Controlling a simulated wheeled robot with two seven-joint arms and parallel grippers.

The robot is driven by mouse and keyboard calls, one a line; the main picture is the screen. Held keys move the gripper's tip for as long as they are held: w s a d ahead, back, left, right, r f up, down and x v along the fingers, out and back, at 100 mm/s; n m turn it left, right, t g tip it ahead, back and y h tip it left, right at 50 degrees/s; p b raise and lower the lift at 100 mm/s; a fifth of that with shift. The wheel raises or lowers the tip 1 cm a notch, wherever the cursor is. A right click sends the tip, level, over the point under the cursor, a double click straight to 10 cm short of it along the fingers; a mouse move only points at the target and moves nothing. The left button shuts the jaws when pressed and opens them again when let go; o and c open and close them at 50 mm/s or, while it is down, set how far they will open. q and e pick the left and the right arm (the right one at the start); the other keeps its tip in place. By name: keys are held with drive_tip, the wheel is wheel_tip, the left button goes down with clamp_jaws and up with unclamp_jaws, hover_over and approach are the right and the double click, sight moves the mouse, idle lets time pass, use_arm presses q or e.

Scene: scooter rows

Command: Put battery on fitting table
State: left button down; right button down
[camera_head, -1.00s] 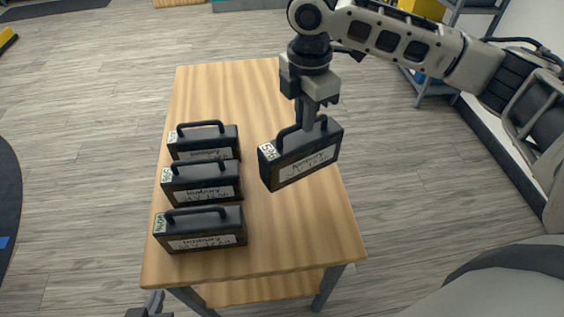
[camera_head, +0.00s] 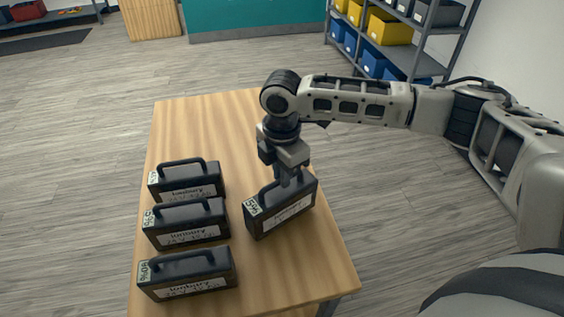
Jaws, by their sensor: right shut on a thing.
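A black battery (camera_head: 281,211) with a white label and a handle is at the right side of the wooden fitting table (camera_head: 205,130). My right gripper (camera_head: 288,180) is shut on its handle from above. The battery is turned at an angle, and its underside looks at or very close to the table top; I cannot tell whether it touches. Three similar batteries stand upright in a row along the table's left side: a far one (camera_head: 187,183), a middle one (camera_head: 187,226) and a near one (camera_head: 188,276). My left gripper does not show.
The far half of the table is bare. A shelf rack with yellow bins (camera_head: 390,28) and blue bins stands at the back right. A teal panel (camera_head: 255,18) is at the back. Open grey floor surrounds the table.

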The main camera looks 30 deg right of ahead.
drive_tip(key=shift+w+f, duration=0.15)
drive_tip(key=shift+f, duration=0.4)
drive_tip(key=c, duration=1.7)
unclamp_jaws()
drive_tip(key=shift+f, duration=0.25)
drive_tip(key=shift+c, duration=0.2)
drive_tip(key=shift+o, duration=1.4)
wheel_tip(320, 180, up, 12)
drive_tip(key=shift+r, duration=0.15)
